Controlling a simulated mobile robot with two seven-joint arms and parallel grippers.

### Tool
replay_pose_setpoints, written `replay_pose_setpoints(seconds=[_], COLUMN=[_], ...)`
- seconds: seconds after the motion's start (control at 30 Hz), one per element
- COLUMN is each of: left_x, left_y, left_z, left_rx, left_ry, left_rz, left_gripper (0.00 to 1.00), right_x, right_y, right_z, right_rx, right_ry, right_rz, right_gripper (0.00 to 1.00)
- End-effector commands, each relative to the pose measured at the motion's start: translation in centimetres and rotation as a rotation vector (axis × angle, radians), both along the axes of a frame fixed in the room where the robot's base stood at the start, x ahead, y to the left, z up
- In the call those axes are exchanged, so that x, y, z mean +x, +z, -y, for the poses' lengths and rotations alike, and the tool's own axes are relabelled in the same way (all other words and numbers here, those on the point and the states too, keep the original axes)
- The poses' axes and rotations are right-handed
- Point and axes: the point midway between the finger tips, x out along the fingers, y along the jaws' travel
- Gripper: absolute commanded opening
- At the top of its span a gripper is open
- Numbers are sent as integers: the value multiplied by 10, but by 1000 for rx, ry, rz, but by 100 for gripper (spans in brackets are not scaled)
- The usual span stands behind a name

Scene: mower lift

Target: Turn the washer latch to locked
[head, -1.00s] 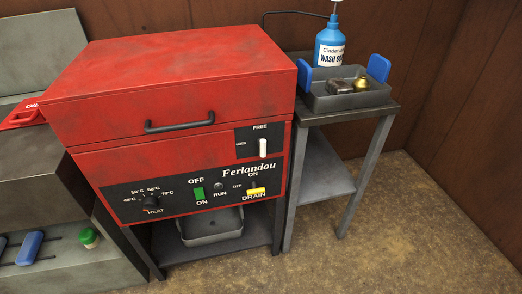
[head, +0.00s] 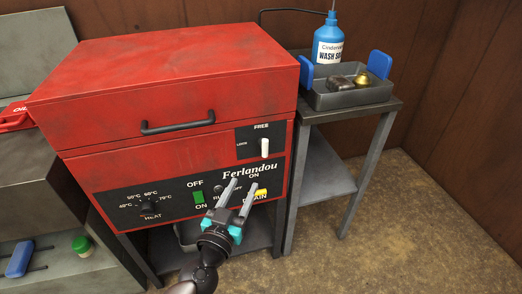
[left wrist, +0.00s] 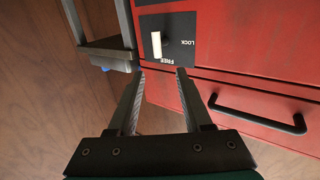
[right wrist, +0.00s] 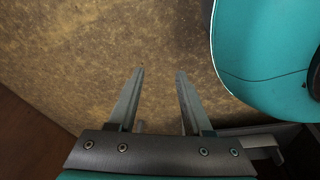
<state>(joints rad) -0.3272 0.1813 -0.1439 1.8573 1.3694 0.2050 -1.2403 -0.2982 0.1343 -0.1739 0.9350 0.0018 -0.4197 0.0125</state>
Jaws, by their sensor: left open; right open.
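The washer (head: 180,90) is a red box with a black control panel. Its latch is a white lever (head: 264,147) on a small black plate marked FREE at the top and LOCK at the left. The lever stands upright, toward FREE. My left gripper (head: 242,182) is open and empty in front of the lower panel, below the latch. In the left wrist view the white latch lever (left wrist: 156,45) shows just beyond the fingertips, apart from them. My right gripper (right wrist: 160,72) is open and empty, over bare floor.
A black lid handle (head: 178,123) sticks out left of the latch. The green switch (head: 198,198) and yellow drain lever (head: 260,193) lie near my left gripper. A side table (head: 350,113) at right carries a grey tray (head: 350,99) and blue soap bottle (head: 327,45).

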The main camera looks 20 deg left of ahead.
Motion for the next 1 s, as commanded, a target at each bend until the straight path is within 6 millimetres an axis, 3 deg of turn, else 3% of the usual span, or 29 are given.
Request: replay_pose_setpoints(seconds=[0.47,1.0], left_x=[64,139], left_y=[0,-1], left_z=[0,0], left_rx=[-2,-2], left_ry=[0,-1], left_rz=[2,0], left_gripper=[50,50], right_x=[2,25], right_y=[-1,15], right_z=[-2,-20], right_rx=[0,19], right_ry=[1,-2], right_rz=[-5,0], right_gripper=[50,50])
